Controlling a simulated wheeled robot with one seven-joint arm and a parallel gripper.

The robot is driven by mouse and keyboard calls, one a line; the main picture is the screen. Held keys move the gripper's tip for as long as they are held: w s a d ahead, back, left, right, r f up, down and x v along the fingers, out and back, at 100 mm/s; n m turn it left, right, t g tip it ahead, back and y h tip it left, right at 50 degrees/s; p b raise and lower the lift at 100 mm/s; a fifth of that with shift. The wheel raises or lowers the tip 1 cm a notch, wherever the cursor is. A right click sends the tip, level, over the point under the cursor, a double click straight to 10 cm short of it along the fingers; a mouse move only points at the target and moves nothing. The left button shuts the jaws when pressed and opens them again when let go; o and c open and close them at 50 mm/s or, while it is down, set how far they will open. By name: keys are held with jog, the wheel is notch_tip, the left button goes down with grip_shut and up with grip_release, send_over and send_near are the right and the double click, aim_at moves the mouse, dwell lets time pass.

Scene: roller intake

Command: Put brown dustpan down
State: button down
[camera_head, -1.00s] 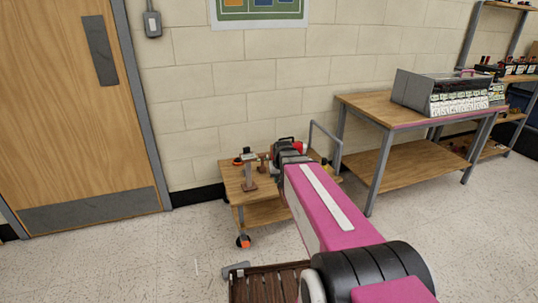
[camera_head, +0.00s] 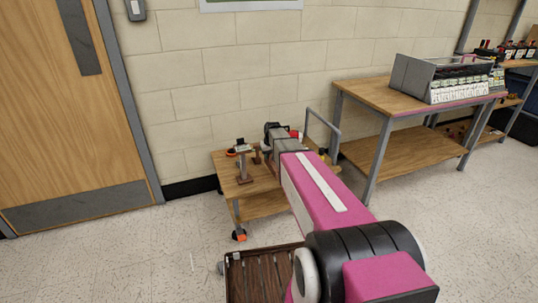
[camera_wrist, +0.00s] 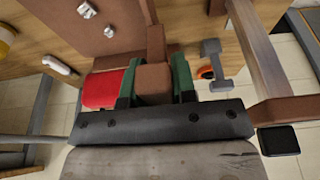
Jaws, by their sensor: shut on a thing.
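In the wrist view, the brown dustpan (camera_wrist: 154,82) shows as a brown block and narrow handle between the two green finger pads of my gripper (camera_wrist: 154,86). My gripper is shut on it. A wide brown panel (camera_wrist: 92,28) at the upper left seems to belong to the dustpan, but I cannot tell for sure. Wood boards show below and behind. I cannot tell whether the dustpan touches them. In the head view my arm hides my fingertips and the dustpan, above the low wooden cart (camera_head: 226,183).
A red object (camera_wrist: 100,88) lies close left of my fingers; a grey tool (camera_wrist: 213,62) is to the right. The cart has a grey handle rail (camera_head: 333,138). A taller wooden bench (camera_head: 375,95) stands right, a wall behind, a door (camera_head: 50,130) left.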

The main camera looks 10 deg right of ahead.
aim_at(269, 163)
jog(key=shift+f, duration=3.7)
jog(key=c, duration=0.8)
grip_release()
jog(key=shift+c, duration=0.2)
jog(key=shift+r, duration=0.1)
jog(key=v, duration=1)
jog(key=shift+s+r, duration=0.1)
jog(key=shift+r, duration=0.1)
jog(key=s+a+f+m+g, duration=0.1)
jog(key=s+m+g, duration=0.1)
jog(key=s, duration=2.6)
jog(key=shift+a+g+h, duration=0.3)
jog(key=shift+g, duration=0.2)
